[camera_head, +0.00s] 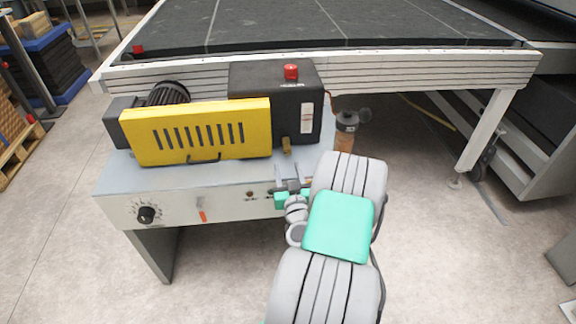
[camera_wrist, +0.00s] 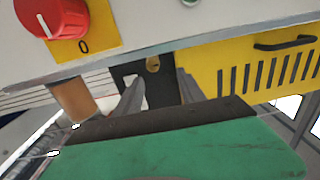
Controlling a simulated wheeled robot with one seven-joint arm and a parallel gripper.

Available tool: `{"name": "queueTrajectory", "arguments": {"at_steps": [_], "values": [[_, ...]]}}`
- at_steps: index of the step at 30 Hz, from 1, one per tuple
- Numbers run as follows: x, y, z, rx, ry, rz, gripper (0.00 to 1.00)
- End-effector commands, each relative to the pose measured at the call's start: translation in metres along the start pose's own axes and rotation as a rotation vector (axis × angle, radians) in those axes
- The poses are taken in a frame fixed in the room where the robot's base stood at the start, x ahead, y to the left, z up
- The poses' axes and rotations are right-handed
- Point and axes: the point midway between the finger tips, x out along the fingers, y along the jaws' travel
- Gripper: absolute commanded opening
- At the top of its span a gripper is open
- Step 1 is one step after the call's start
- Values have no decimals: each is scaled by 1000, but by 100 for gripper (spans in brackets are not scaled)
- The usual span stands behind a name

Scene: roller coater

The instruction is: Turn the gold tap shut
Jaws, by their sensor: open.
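My gripper (camera_head: 288,170) is open and empty. Its two grey fingers point toward the tap from the near side, just short of it in the head view; in the wrist view (camera_wrist: 158,78) the tap lies beyond the fingertips. I see no contact. The tap's handle position is too small to tell.
The yellow cover (camera_head: 205,132) is left of the tap. A red button (camera_head: 291,72) tops the black housing (camera_head: 270,78). The front panel (camera_head: 180,208) lies below. A red knob (camera_wrist: 50,15) on a yellow plate is close in the wrist view. A brown cylinder (camera_head: 344,141) stands right.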

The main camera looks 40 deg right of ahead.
Motion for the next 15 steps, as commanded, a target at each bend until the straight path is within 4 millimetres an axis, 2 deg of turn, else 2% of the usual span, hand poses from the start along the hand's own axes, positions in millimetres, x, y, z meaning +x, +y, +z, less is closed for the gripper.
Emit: {"name": "queueTrajectory", "arguments": {"at_steps": [2, 5, 15], "values": [[-2, 12, 4, 5, 5, 41, 47], [4, 12, 0, 4, 7, 43, 47], [52, 12, -1, 4, 5, 38, 47]]}}
